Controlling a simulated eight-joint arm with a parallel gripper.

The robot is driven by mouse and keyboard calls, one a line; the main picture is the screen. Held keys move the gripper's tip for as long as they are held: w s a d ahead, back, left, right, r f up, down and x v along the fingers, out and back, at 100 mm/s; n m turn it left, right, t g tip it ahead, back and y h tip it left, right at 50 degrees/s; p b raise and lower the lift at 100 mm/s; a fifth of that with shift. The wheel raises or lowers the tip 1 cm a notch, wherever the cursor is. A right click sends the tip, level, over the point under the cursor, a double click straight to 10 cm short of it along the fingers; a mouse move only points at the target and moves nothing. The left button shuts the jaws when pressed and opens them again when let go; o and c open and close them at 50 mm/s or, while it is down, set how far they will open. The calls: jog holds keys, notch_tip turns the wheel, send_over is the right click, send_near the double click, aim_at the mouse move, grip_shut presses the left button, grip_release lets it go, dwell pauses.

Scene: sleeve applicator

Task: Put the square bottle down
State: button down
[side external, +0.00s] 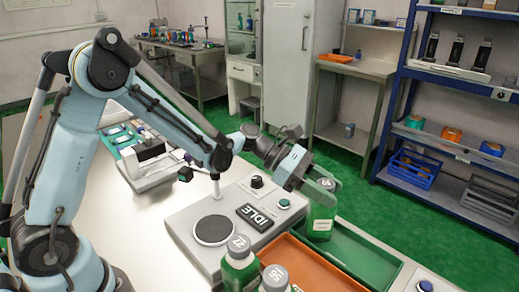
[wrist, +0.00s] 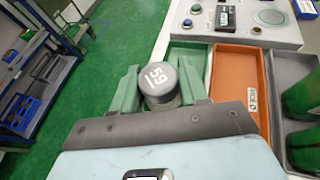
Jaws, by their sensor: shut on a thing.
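My gripper (side external: 321,190) is shut on a bottle (side external: 320,222) with a green body and a grey cap, which looks upright. In the wrist view the numbered cap (wrist: 160,84) sits between the two greenish fingers, and the body below is mostly hidden. The bottle is at the far end of the green tray (side external: 365,262) in the side view. I cannot tell whether its base touches the tray floor. The green tray also shows partly behind the cap in the wrist view (wrist: 189,58).
An orange tray (side external: 307,268) with a label lies beside the green one. Past it, a grey tray (wrist: 290,66) holds green bottles (wrist: 302,95). A control box with a round plate (side external: 213,230) and an IDLE display (side external: 257,217) stands behind the trays. A blue button (side external: 425,286) is nearby.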

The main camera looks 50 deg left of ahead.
jog(key=shift+f, duration=0.1)
jog(key=c, duration=0.6)
grip_release()
jog(key=v, duration=1.2)
jog(key=shift+s+a+f+m+t+y, duration=0.4)
jog(key=shift+s+a+m+y, duration=0.55)
jog(key=shift+s+m+y, duration=1.95)
jog(key=shift+s+a+f+m+t+y, duration=0.2)
jog(key=shift+s+a+m+t+y, duration=0.65)
jog(key=shift+m, duration=3.5)
jog(key=shift+s+a+f+m+t+y, duration=0.25)
jog(key=shift+s+a+m+y, duration=0.75)
jog(key=shift+s+m+y, duration=2.2)
